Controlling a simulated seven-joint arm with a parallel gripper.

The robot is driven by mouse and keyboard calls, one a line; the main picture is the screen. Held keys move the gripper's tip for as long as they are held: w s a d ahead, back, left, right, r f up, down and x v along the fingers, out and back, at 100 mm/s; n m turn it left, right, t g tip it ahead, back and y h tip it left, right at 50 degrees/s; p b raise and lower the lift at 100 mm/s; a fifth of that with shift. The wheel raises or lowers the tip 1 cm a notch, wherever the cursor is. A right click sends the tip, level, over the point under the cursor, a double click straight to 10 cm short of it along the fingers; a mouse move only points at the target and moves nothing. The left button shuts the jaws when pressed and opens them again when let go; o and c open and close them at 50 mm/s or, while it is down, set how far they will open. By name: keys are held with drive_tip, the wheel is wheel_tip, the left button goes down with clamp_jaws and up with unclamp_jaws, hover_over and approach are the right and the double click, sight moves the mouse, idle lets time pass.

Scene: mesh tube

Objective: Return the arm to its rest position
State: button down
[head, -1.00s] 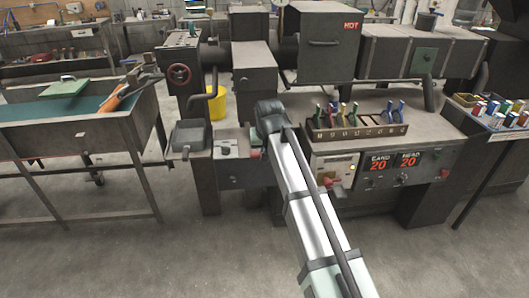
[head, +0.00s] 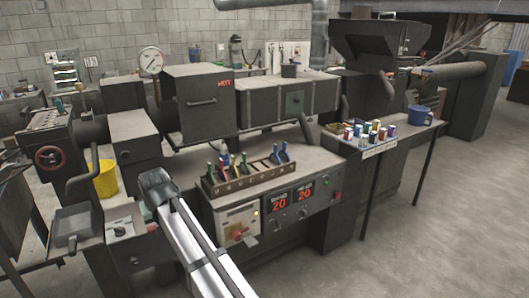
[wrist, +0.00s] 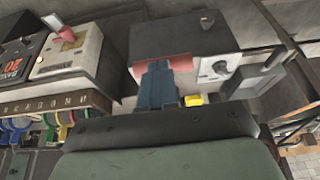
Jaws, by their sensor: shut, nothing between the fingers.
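My arm (head: 205,248) reaches up from the bottom of the head view, its far end in front of the machine's left part. The fingers are hidden behind the arm in that view. In the wrist view my gripper (wrist: 157,78) shows as blue-grey fingers held together, with nothing between them. The fingertips overlap a reddish part on the front of a small grey box (wrist: 185,38) with a dial. I cannot tell whether they touch it.
The dark machine (head: 200,100) fills the middle, with a rack (head: 250,178) of coloured handles and a panel reading 20 and 20 (head: 290,200). A narrow table (head: 400,136) with coloured items and a blue mug (head: 419,115) stands right. Floor (head: 430,230) is clear at front right.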

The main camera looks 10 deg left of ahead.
drive_tip(key=s+d+f+m+g+h, duration=0.1)
drive_tip(key=s+d+f, duration=0.2)
drive_tip(key=d+f, duration=0.95)
drive_tip(key=s+d+f+m+g+h, duration=0.1)
drive_tip(key=s+d+f, duration=0.2)
drive_tip(key=d+f, duration=0.9)
drive_tip(key=s+d+f+g+h, duration=0.2)
drive_tip(key=s+d+f, duration=0.1)
drive_tip(key=d+f, duration=0.95)
drive_tip(key=s+d+f+m+g, duration=0.3)
drive_tip(key=s+d+f, duration=0.5)
drive_tip(key=s+d, duration=0.3)
drive_tip(key=s+d+f+m+g, duration=0.3)
drive_tip(key=s+d+f, duration=0.6)
drive_tip(key=d, duration=0.6)
drive_tip(key=shift+s+f+m+y, duration=0.2)
drive_tip(key=shift+s+m+y, duration=0.25)
drive_tip(key=shift+s, duration=0.55)
drive_tip(key=shift+d, duration=0.1)
